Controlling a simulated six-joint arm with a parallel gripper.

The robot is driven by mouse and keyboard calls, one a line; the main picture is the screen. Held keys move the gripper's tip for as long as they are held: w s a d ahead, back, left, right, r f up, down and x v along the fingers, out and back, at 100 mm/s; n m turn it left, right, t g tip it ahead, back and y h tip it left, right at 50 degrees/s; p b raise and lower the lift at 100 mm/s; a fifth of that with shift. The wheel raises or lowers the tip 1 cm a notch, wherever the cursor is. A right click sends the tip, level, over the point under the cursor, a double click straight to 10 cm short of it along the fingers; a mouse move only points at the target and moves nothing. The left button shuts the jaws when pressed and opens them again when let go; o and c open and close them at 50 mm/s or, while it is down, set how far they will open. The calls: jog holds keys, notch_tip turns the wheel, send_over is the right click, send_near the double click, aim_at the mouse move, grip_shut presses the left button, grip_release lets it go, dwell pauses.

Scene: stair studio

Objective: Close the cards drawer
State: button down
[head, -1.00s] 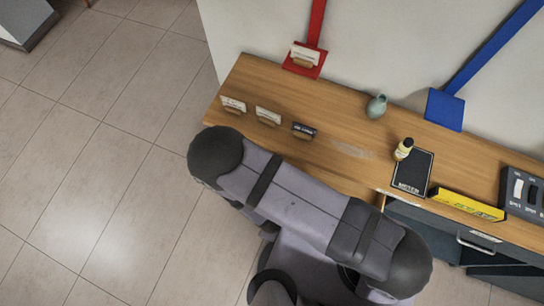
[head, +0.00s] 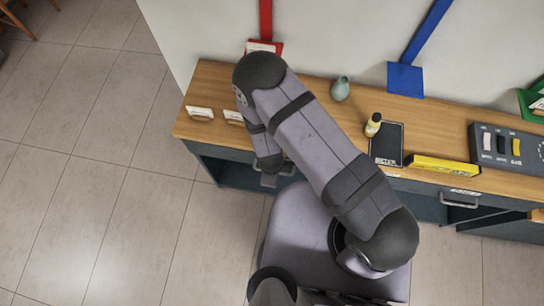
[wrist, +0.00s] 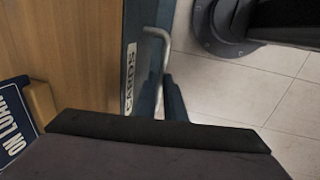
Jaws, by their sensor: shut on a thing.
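The cards drawer has a dark blue front with a white "CARDS" label (wrist: 130,78) in the wrist view. Its front stands right beside the wooden desktop edge, and I see no open drawer interior there. Its bent metal handle (wrist: 158,42) sticks out from the front. My gripper (wrist: 168,92) is shut on the handle; a dark finger shows beside it, while the wrist body hides the rest of the grip. In the head view my gripper (head: 268,166) is low at the desk's front, left of centre, partly hidden by my arm.
Another drawer handle (head: 459,204) is at right.

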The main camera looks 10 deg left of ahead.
jog(key=shift+w+a, duration=0.1)
jog(key=shift+w, duration=0.2)
jog(key=c, duration=1.8)
grip_release()
jog(key=shift+c, duration=0.2)
jog(key=shift+s, duration=0.1)
notch_tip(320, 180, up, 7)
jog(key=s, duration=0.1)
jog(key=shift+s+b, duration=0.15)
jog(key=shift+b, duration=0.15)
jog(key=shift+r, duration=0.1)
